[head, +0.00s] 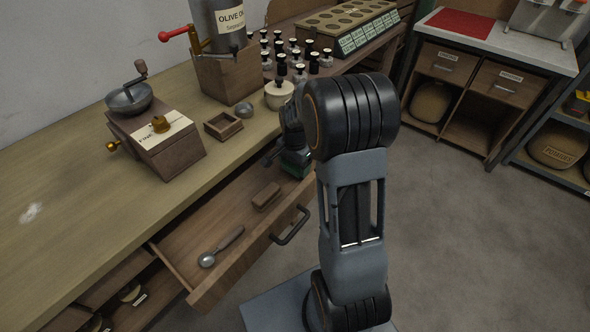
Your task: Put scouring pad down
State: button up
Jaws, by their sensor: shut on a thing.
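My gripper (285,156) shows in the head view beyond my forearm, at the far right end of the open drawer (186,263). It is shut on a dark green block, which I take to be the scouring pad (296,168). The pad hangs low by the table's front edge, over the far right part of the drawer. My arm hides part of the gripper and the drawer's far end. I cannot tell whether the pad touches the drawer floor.
A brown block (266,196) and a metal scoop (220,247) lie in the drawer, with bare floor around them. On the table (75,209) above stand a grinder (155,140), a small wooden tray (223,126), a cream pot (278,95) and several small bottles.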

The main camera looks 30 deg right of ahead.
jog(key=shift+f, duration=1)
jog(key=shift+f, duration=0.15)
jog(key=o, duration=0.9)
